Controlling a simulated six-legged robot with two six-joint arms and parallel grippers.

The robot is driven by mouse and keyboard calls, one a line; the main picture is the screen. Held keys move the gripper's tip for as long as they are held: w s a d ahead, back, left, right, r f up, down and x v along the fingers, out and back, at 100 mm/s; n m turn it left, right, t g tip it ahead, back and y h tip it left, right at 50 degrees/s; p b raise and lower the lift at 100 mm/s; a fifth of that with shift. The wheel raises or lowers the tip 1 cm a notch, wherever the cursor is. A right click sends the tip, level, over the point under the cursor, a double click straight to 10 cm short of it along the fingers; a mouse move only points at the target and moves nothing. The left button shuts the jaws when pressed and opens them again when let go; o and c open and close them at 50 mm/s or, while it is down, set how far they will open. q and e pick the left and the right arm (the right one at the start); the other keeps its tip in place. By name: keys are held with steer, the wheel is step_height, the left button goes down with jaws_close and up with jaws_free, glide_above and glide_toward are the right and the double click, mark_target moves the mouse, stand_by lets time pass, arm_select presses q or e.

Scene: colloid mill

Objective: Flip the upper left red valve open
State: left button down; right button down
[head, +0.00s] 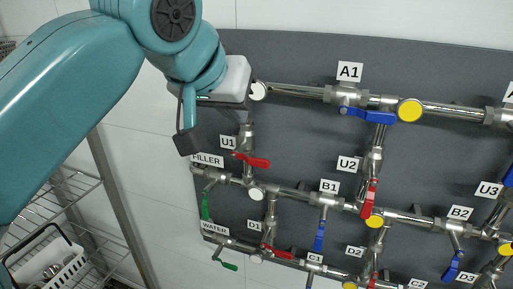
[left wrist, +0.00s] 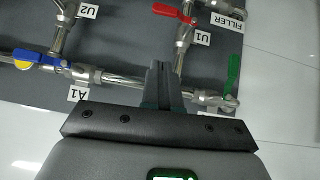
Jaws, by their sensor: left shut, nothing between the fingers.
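The upper left red valve handle (head: 252,160) is on the U1 pipe (head: 247,138), beside the U1 label. It lies crosswise to that pipe, pointing right. In the left wrist view the same red handle (left wrist: 173,13) is at the top, beyond my fingers. My left gripper (head: 243,117) is near the top end of the U1 pipe, above the red handle and apart from it. Its dark fingers (left wrist: 161,75) are shut and empty in the left wrist view. My arm and gripper housing cover part of the board's upper left corner. My right gripper is not in view.
A blue valve handle (head: 368,115) is by the A1 label to the right. A second red handle (head: 369,198) is on the U2 pipe. A green handle (left wrist: 233,72) is right of my fingers in the wrist view. A wire rack (head: 75,215) stands lower left.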

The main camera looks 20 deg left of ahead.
arm_select(q)
glide_above(259, 162)
steer(key=s, duration=0.1)
step_height(259, 162, down, 7)
steer(key=f, duration=0.4)
steer(key=shift+s, duration=0.25)
steer(key=shift+a, duration=0.1)
steer(key=shift+f, duration=0.1)
